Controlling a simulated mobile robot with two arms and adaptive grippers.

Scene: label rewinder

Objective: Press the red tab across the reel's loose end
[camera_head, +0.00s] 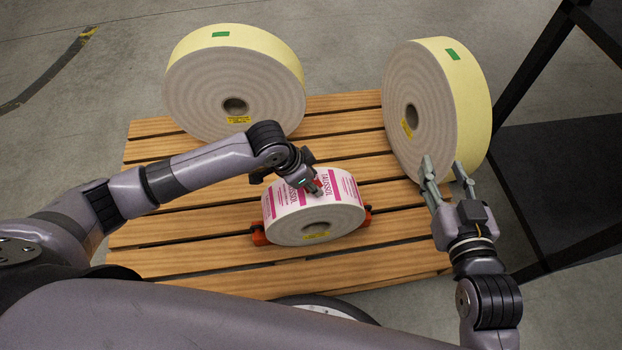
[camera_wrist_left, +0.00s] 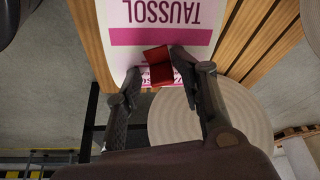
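The label reel (camera_head: 314,222), white with magenta print, stands on its rim in an orange-red cradle (camera_head: 259,238) on the slatted pallet. My left gripper (camera_head: 312,187) is at the top of the reel. I cannot make out the reel's loose end. My right gripper (camera_head: 445,172) is open and empty, right of the reel.
Two large yellow reels with green marks, one at the back left (camera_head: 205,95) and one at the back right (camera_head: 467,95), stand on the wooden pallet (camera_head: 160,262). The right one is close behind my right gripper. A dark frame (camera_head: 535,65) is at the right.

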